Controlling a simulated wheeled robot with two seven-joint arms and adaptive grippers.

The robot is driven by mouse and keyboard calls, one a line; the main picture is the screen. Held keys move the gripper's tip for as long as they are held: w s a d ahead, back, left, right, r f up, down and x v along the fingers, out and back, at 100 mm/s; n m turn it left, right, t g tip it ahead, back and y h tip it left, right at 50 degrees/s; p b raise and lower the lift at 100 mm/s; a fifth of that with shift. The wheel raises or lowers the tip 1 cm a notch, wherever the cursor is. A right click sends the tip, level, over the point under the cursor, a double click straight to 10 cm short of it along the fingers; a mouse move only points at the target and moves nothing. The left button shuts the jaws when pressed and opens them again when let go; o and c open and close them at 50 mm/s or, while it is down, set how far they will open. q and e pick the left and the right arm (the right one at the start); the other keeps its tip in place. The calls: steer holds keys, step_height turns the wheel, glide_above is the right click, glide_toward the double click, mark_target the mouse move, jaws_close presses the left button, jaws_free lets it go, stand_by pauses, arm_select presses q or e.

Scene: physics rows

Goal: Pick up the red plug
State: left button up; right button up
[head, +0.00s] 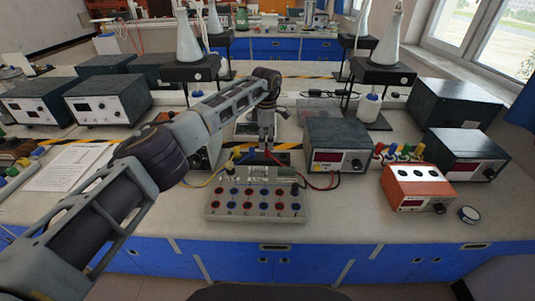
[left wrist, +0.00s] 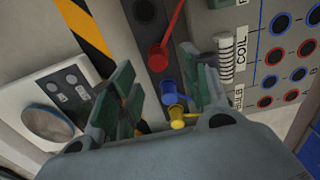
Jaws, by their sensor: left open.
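In the left wrist view a red plug (left wrist: 158,58) with a red lead or stem stands on a dark strip (left wrist: 143,12). A blue plug (left wrist: 170,92) and a yellow plug (left wrist: 177,117) are beside it, nearer my wrist. My left gripper (left wrist: 157,62) is open, its green-padded fingers on either side of the plugs, with nothing visibly held. In the head view my left gripper (head: 266,148) points down just behind the grey socket board (head: 257,207). The red plug cannot be made out clearly there. My right gripper is not in view.
The socket board also shows in the left wrist view (left wrist: 251,80), close to one finger. A dark power supply (head: 337,146) stands right of the gripper, with red leads in front. An orange meter (head: 415,187) is farther right. The front bench edge is clear.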

mark_target(267, 154)
arm_select(q)
steer(key=shift+f, duration=0.3)
steer(key=f, duration=0.3)
steer(key=shift+d+f, duration=0.2)
steer(key=shift+f, duration=0.15)
steer(key=shift+w+f, duration=0.1)
steer(key=shift+f, duration=0.3)
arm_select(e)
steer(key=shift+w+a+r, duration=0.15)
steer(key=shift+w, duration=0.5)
arm_select(q)
steer(key=shift+c, duration=0.5)
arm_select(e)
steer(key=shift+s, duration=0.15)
arm_select(q)
steer(key=c, duration=0.9)
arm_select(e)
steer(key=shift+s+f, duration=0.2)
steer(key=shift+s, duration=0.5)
